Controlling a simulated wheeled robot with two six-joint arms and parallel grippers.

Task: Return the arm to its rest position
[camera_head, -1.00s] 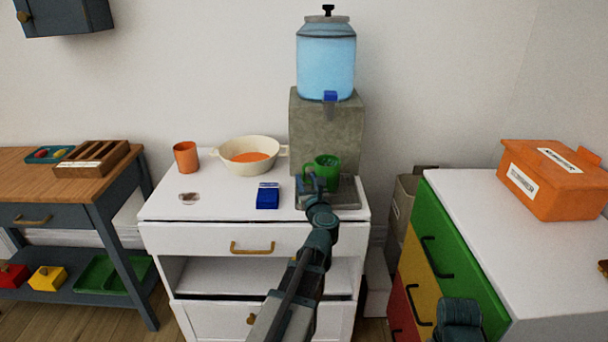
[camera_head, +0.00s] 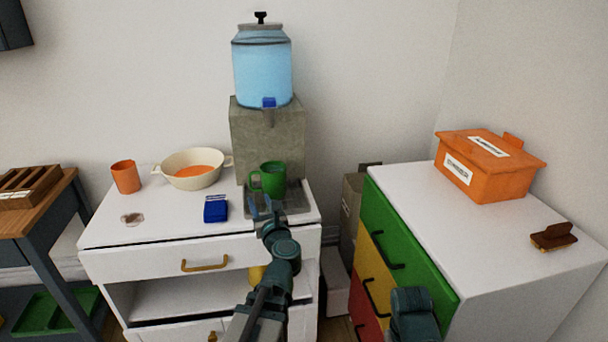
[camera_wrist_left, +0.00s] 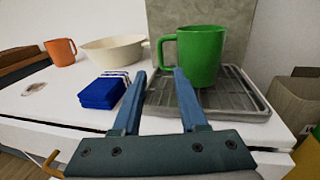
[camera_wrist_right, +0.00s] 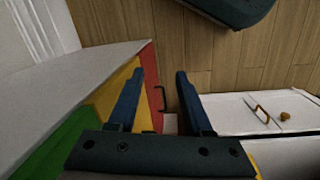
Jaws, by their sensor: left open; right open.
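My left gripper (camera_head: 262,207) is open and empty, just in front of the green mug. In the left wrist view its two fingers (camera_wrist_left: 158,88) are apart, with the mug (camera_wrist_left: 201,56) beyond them. The green mug (camera_head: 273,178) stands upright on the grey drip tray (camera_head: 292,203) of the water dispenser (camera_head: 264,137). My right gripper shows in the right wrist view (camera_wrist_right: 158,92), open and empty, pointing down toward the floor beside the coloured drawers. In the head view only part of my right arm (camera_head: 412,314) shows at the bottom.
To the right, a drawer unit (camera_head: 413,205) carries an orange box (camera_head: 487,168) and a brush (camera_head: 553,237).

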